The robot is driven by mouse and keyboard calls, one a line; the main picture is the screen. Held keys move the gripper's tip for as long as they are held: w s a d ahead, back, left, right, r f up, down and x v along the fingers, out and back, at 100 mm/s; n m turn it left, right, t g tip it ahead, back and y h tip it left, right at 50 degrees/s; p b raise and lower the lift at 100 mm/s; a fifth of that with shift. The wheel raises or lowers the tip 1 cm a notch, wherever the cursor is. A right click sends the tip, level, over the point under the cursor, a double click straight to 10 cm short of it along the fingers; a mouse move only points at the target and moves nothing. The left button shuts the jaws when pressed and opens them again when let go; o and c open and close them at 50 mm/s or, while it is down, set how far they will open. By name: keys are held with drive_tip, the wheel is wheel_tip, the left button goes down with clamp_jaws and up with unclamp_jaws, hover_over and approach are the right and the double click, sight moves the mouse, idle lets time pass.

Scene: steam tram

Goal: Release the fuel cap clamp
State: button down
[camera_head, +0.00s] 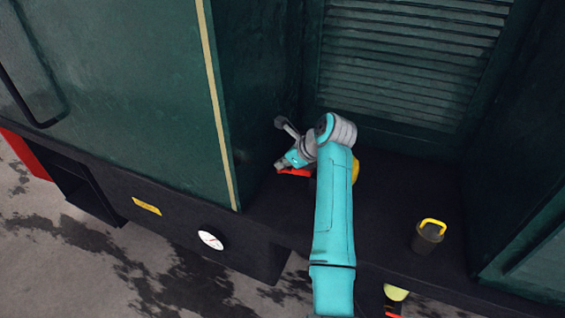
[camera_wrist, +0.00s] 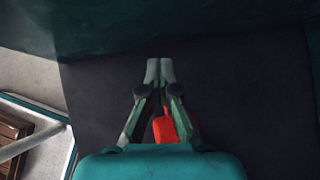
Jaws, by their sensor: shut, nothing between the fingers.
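My gripper (camera_head: 280,165) is low in the dark recess beside the green side panel, with its fingers closed together. In the wrist view my gripper (camera_wrist: 160,68) shows both fingertips touching, with nothing between them. A red-orange part (camera_head: 294,172), perhaps the clamp's handle, is right beside the fingers. In the wrist view the red part (camera_wrist: 165,129) lies below the fingertips and partly behind the right finger. I cannot tell whether they touch. A yellow rounded thing (camera_head: 355,171), perhaps the cap, is mostly hidden behind my arm.
A dark canister with a yellow handle (camera_head: 427,238) stands on the ledge at the right. A louvred green panel (camera_head: 410,65) closes the back, and a green side panel (camera_head: 165,110) stands at the left. Open ledge (camera_head: 395,200) lies right of my arm.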

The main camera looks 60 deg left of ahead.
drive_tip(key=shift+s+f, duration=0.1)
drive_tip(key=shift+f, duration=0.15)
drive_tip(key=v, duration=1.2)
drive_tip(key=shift+r, duration=0.25)
idle(0.3)
